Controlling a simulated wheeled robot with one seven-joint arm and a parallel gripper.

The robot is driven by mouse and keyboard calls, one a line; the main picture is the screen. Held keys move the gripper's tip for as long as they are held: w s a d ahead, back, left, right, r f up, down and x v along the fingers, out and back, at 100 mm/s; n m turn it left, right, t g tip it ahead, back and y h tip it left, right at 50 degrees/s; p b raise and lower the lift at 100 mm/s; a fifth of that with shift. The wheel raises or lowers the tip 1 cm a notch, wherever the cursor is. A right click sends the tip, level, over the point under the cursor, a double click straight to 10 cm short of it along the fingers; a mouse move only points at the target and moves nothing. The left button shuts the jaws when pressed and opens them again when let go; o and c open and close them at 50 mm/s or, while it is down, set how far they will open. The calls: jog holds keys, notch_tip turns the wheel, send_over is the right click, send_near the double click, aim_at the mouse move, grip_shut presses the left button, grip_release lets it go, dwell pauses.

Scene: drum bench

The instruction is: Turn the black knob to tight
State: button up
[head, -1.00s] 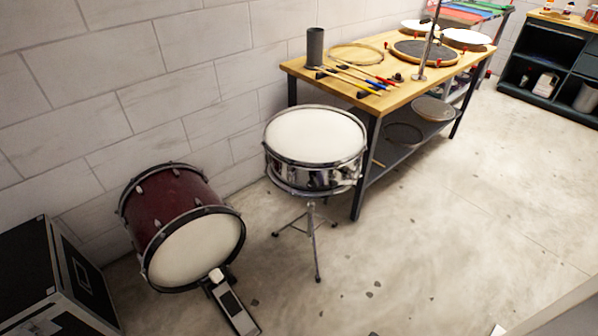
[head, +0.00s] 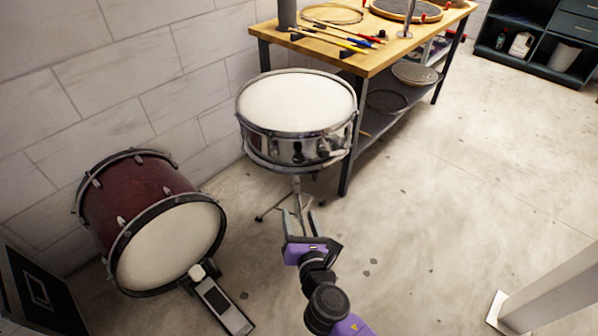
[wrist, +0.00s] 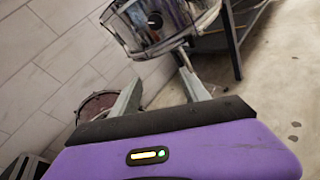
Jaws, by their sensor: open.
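A chrome snare drum (head: 295,105) with a white head stands on a tripod stand (head: 298,188) in the head view. A small dark fitting (head: 323,148) sits on the front of its shell and also shows in the wrist view (wrist: 154,21). I cannot tell for sure that it is the black knob, and any tight marking is too small to read. My gripper (head: 300,222) is open and empty, below and in front of the drum. In the wrist view, its two fingers (wrist: 160,78) point toward the drum, apart from it.
A maroon bass drum (head: 135,195) with a pedal (head: 222,308) lies at the left. A wooden workbench (head: 395,48) with sticks and pads stands behind the snare at the right. A grey post (head: 560,280) stands at the lower right. The floor between is clear.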

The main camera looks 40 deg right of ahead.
aim_at(299, 161)
jog(key=shift+w+d+r+n+h+b, duration=0.35)
jog(key=shift+w+d+r+n+h, duration=0.3)
jog(key=shift+w+d, duration=1.25)
jog(key=shift+w+d+r+n+h+b, duration=0.4)
jog(key=shift+w+d+r+n+h, duration=0.25)
jog(key=shift+w+d, duration=1.3)
jog(key=shift+w+d+r+n+h+b, duration=0.45)
jog(key=shift+w+d+r+n, duration=0.3)
jog(key=shift+w+d, duration=1.15)
jog(key=shift+f, duration=0.1)
grip_shut()
